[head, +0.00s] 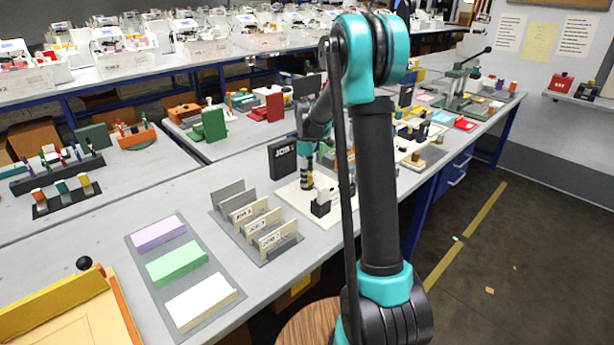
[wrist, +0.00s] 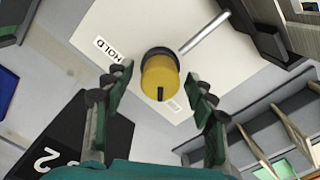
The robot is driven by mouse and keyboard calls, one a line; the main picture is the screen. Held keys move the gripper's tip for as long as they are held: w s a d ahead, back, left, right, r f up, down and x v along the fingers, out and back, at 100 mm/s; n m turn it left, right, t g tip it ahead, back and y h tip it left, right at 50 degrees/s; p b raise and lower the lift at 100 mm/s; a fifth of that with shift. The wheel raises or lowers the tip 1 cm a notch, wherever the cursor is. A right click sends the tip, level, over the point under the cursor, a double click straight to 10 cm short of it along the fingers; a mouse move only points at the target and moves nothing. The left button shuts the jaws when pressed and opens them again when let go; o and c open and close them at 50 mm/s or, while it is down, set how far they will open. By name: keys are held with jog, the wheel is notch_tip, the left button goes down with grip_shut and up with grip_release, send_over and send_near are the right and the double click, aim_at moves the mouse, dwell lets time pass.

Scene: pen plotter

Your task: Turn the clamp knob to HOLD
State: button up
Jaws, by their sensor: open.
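The clamp knob (wrist: 160,72) is yellow with a dark collar and stands on a white plate (wrist: 95,22). A black pointer mark on the knob faces the bottom of the wrist view, toward a small faint label (wrist: 172,105) that I cannot read. The HOLD label (wrist: 113,50) lies left of the knob, and the pointer is not toward it. My gripper (wrist: 155,88) is open, with one finger on each side of the knob in the picture; I see no contact. In the head view the white plate (head: 288,198) shows on the bench, and my arm hides part of it.
A silver rod (wrist: 204,33) reaches toward the knob from the upper right. A black board marked 2 (wrist: 68,150) is at lower left in the wrist view. In the head view, a rack of upright cards (head: 262,222) and a tray of coloured blocks (head: 178,262) stand left of the plate.

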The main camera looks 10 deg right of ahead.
jog(key=shift+c, duration=0.6)
jog(key=c, duration=1)
jog(key=shift+c, duration=0.2)
jog(key=shift+m, duration=0.5)
jog(key=m, duration=0.3)
jog(key=shift+m, duration=0.4)
jog(key=m, duration=0.4)
jog(key=shift+m, duration=0.3)
jog(key=m, duration=0.8)
jog(key=shift+d+m, duration=0.1)
jog(key=shift+m, duration=0.3)
